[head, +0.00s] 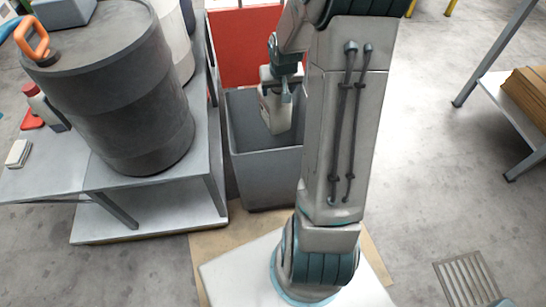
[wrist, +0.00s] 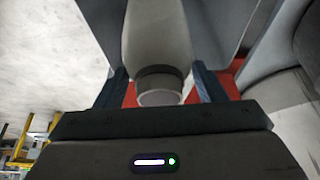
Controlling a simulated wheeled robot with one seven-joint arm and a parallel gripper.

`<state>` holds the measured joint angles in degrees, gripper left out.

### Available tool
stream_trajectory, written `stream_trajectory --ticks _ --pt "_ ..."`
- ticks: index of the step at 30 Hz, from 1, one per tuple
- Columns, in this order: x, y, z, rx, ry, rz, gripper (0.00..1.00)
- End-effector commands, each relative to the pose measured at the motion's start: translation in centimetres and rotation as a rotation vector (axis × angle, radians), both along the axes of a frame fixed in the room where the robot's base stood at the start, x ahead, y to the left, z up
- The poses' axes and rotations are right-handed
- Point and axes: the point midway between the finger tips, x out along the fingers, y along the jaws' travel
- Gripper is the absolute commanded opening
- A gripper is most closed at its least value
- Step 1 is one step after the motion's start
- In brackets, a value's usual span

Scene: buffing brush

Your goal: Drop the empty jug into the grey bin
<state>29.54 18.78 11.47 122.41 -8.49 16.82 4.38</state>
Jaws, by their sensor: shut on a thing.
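The jug (head: 277,112) is pale grey-white and hangs from my gripper (head: 284,82) in the head view. The gripper is shut on its upper end. The jug is over the open mouth of the grey bin (head: 262,180), with its lower part seeming to be within the rim. My arm hides the bin's right side. In the wrist view the jug (wrist: 157,45) sits between the two dark fingers of my gripper (wrist: 160,90), its round capped neck (wrist: 160,88) towards the camera. I cannot see inside the jug.
A table (head: 40,188) at the left carries a large dark drum (head: 115,95), a bottle (head: 45,107) and a small white block (head: 18,153). A red panel (head: 243,50) stands behind the bin. A shelf with cardboard (head: 528,90) is at the right.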

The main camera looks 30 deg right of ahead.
Motion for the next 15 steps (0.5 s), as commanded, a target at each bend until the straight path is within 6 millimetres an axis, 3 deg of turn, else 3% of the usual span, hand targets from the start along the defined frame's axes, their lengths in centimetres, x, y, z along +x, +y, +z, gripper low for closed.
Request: stream_trajectory --ticks 9,15 --pt "0.0 0.1 -4.2 0.001 0.000 0.001 0.24" --pt "0.0 0.1 -4.8 0.001 0.000 0.001 0.24"
